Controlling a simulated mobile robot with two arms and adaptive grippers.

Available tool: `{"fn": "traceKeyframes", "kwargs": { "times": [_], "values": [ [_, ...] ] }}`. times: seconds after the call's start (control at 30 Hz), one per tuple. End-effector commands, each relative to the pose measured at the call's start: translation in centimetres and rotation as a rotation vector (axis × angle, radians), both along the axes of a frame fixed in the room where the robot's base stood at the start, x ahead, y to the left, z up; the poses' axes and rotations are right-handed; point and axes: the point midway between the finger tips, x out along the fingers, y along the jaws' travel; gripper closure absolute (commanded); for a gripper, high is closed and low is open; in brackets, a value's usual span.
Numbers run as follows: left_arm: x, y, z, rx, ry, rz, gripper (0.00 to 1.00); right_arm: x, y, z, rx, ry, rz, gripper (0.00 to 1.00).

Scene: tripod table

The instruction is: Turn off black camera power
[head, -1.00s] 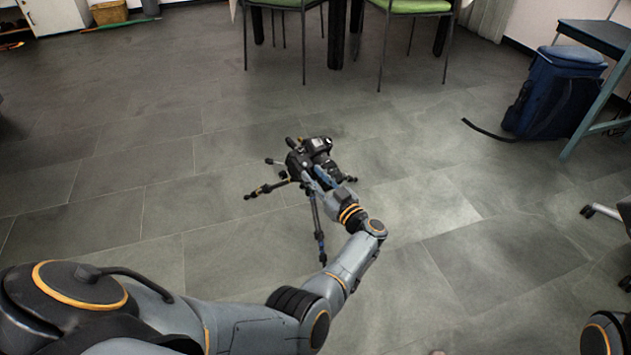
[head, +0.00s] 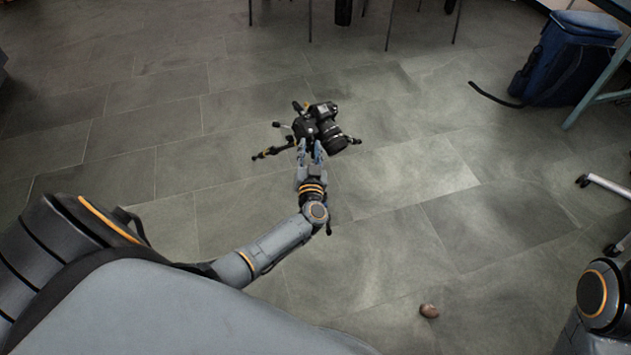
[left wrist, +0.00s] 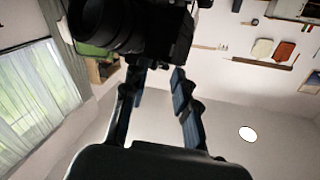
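The black camera (head: 325,125) with a large lens stands on a tripod (head: 272,153), whose legs spread low over the floor. Most of the tripod is hidden below the camera and my arm. My left gripper (head: 310,150) is at the camera's near side, with its fingertips close to the body; I cannot tell if they touch. In the left wrist view the camera (left wrist: 115,25) fills the top, just beyond the fingers (left wrist: 158,82), which are apart with nothing visible between them. The power switch cannot be made out. My right gripper is out of view.
A blue bag (head: 565,60) with a strap on the floor stands at the upper right beside a blue-legged table (head: 610,85). Chair legs show at the top. A small brown object (head: 429,311) lies on the floor at the lower right. The tiled floor around the tripod is mostly clear.

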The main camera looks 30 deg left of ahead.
Motion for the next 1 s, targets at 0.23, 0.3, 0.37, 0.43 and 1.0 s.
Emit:
{"fn": "traceKeyframes", "kwargs": {
  "times": [0.23, 0.3, 0.37, 0.43, 1.0],
  "values": [
    [-4.0, -2.9, 0.6, -0.006, 0.002, 0.002, 0.72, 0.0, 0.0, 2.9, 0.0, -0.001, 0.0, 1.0],
    [-5.2, -3.7, 0.5, -0.006, 0.002, 0.002, 0.72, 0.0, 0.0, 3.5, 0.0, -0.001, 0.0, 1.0],
    [-6.2, -4.3, 0.5, -0.006, 0.002, 0.002, 0.72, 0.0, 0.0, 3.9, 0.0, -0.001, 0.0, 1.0],
    [-7.4, -5.1, 0.5, -0.005, 0.003, 0.003, 0.72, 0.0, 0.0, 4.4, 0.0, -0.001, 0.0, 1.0],
    [-11.4, -10.7, 1.5, -0.046, 0.101, -0.232, 0.72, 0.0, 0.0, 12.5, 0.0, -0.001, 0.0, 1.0]
  ]
}}
